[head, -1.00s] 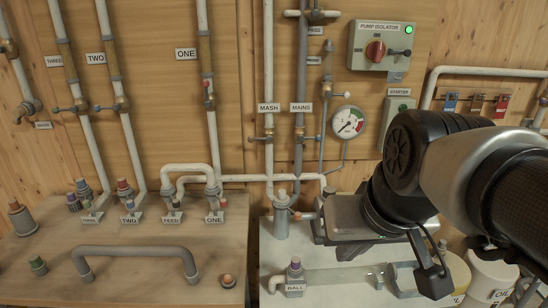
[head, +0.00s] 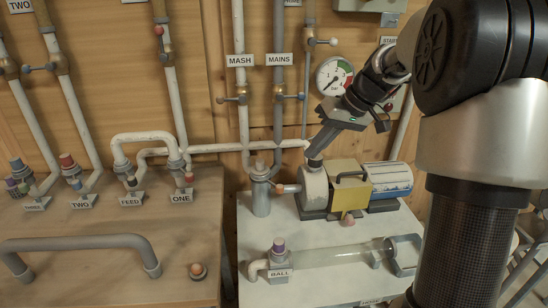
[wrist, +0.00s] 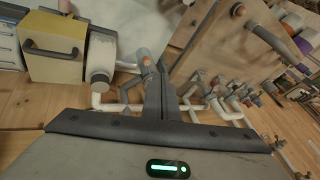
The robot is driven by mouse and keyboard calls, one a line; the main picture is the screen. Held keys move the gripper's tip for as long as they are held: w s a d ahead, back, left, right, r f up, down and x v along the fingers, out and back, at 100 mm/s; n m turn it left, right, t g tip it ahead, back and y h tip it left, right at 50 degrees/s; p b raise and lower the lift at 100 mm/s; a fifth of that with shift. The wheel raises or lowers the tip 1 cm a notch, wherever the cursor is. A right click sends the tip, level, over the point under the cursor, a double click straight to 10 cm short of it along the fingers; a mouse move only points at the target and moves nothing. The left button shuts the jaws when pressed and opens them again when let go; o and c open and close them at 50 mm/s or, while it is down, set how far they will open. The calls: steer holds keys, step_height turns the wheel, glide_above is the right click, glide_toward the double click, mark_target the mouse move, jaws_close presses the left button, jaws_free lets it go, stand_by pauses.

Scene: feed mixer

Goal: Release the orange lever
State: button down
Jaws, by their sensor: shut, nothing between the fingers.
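The orange-tipped lever (head: 280,188) sticks out sideways between the grey upright cylinder (head: 260,193) and the round white pump end (head: 314,188) in the head view. My gripper (head: 312,157) points down just above the pump end, up and to the right of the lever tip, apart from it. Its fingers are closed together and empty. In the wrist view the shut fingers (wrist: 163,65) stand in the middle. An orange part (wrist: 146,60) shows just left of them; I cannot tell if it is the lever tip.
A yellow box (head: 350,186) with a dark handle and a blue-and-white motor (head: 387,180) stand right of the pump end. Pipes, a gauge (head: 334,77) and MASH and MAINS valves are behind. A clear tube (head: 325,259) lies in front. The white bench between is mostly free.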

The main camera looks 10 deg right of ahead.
mark_target(274, 185)
steer(key=w+d+f+y+b, duration=0.1)
steer(key=w+d+f, duration=0.2)
steer(key=f, duration=0.3)
steer(key=w+d+f+n+y+b, duration=0.1)
steer(key=w+d+f+b, duration=0.1)
steer(key=w+d+f, duration=0.2)
step_height(274, 185, down, 2)
steer(key=shift+w+f, duration=0.15)
steer(key=shift+w, duration=0.5)
steer(key=shift+a, duration=0.1)
steer(key=w+a+f+b, duration=0.1)
steer(key=a+f, duration=0.6)
steer(key=a, duration=0.2)
steer(key=shift+w+a, duration=0.3)
steer(key=shift+w, duration=0.1)
